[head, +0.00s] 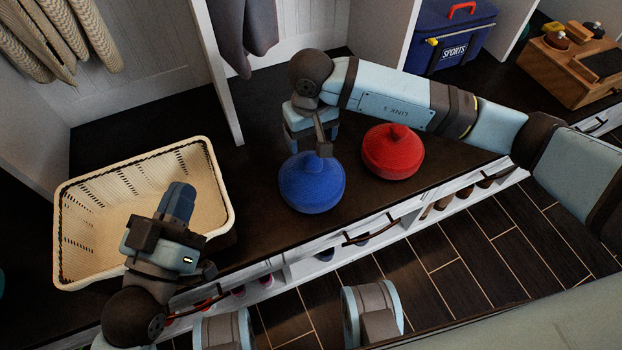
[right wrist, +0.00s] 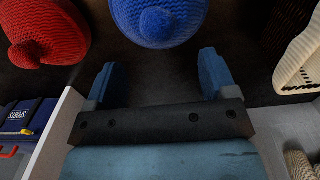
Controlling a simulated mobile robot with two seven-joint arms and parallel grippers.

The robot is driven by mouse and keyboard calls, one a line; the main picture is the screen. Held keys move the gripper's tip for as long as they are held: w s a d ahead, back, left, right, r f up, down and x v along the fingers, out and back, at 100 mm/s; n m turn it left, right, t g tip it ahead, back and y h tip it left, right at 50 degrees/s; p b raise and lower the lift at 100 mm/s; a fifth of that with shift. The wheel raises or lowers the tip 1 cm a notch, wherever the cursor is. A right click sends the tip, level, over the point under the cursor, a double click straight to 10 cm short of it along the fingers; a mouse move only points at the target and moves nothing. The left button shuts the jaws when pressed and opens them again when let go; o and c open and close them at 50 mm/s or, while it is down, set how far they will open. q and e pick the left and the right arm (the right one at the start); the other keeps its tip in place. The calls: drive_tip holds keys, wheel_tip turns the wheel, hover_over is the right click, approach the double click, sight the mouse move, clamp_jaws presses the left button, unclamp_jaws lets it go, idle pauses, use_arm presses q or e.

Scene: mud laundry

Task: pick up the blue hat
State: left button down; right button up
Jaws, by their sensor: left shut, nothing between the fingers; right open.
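The blue hat (head: 312,184) is a knitted hat with a pompom, lying on the dark bench top. It also shows at the top of the right wrist view (right wrist: 158,20). My right gripper (right wrist: 160,75) is open, with the blue hat just beyond its fingertips and nothing between them. In the head view the right gripper (head: 322,145) is at the hat's far side, and whether it touches the hat is unclear. My left gripper (head: 178,203) is shut and empty, in front of the white basket.
A red knitted hat (head: 393,152) lies right of the blue one. A white woven basket (head: 222,190) stands at the left of the bench. A white partition (head: 222,70) rises behind. A blue sports box (head: 450,40) and a wooden caddy (head: 570,75) are at the back right.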

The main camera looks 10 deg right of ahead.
sight(312, 157)
wheel_tip(312, 157, down, 4)
drive_tip(key=shift+r+b, duration=0.25)
drive_tip(key=shift+b, duration=0.05)
drive_tip(key=shift+w+d+f+b, duration=0.1)
drive_tip(key=shift+f+b, duration=0.45)
drive_tip(key=shift+f, duration=1)
drive_tip(key=shift+d+f+b, duration=0.1)
drive_tip(key=shift+f+b, duration=0.45)
drive_tip(key=shift+f, duration=1)
use_arm(q)
drive_tip(key=f, duration=0.1)
drive_tip(key=f+g, duration=0.1)
drive_tip(key=f, duration=0.1)
drive_tip(key=shift+w+d+f, duration=0.1)
drive_tip(key=shift+d+f, duration=0.15)
drive_tip(key=shift+f, duration=0.1)
use_arm(e)
drive_tip(key=c, duration=1.2)
use_arm(q)
drive_tip(key=shift+r, duration=0.1)
use_arm(e)
drive_tip(key=shift+r, duration=0.1)
drive_tip(key=shift+c, duration=0.2)
